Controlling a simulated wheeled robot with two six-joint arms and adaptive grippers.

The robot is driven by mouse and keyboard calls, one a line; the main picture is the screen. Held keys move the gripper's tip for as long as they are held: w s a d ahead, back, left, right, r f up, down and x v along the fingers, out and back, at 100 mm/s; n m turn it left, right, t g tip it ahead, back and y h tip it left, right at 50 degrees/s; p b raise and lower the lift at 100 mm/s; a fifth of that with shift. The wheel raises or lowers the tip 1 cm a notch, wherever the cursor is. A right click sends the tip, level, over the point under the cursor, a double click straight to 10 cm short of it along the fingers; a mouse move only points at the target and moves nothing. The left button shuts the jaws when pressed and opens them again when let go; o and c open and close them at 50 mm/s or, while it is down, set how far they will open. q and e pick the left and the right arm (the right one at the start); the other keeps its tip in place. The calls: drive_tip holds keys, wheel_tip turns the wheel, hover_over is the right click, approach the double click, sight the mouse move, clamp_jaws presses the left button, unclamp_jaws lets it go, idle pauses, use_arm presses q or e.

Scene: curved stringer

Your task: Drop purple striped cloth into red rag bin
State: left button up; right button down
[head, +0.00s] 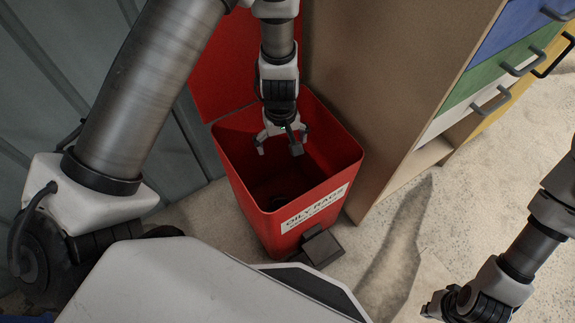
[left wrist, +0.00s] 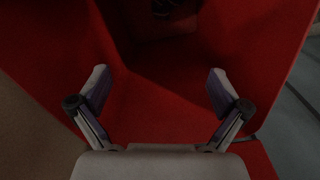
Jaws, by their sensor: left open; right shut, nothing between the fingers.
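The red rag bin (head: 241,193) stands open on the floor, with a white "OILY RAGS" label on its front. My left gripper (head: 279,149) points down into the bin's mouth, its fingers spread and empty. In the left wrist view the open fingers (left wrist: 158,92) have purplish pads, with red bin walls (left wrist: 150,110) around them. A small dark shape lies deep in the bin, too dim to identify. I cannot make out the purple striped cloth in either view. My right gripper (head: 434,308) is shut and empty over the floor at the lower right.
A brown cabinet (head: 385,75) with blue, green, white and yellow drawer fronts stands right of the bin. The bin's red lid (head: 222,60) is raised behind it. A grey pedal (head: 320,248) sticks out in front. Grey wall panels are at the left; floor at the right is clear.

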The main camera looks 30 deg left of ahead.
use_arm(q)
wheel_tip(320, 180, up, 6)
drive_tip(key=p, duration=0.5)
drive_tip(key=shift+f, duration=0.25)
wheel_tip(320, 180, up, 12)
idle(0.3)
idle(0.4)
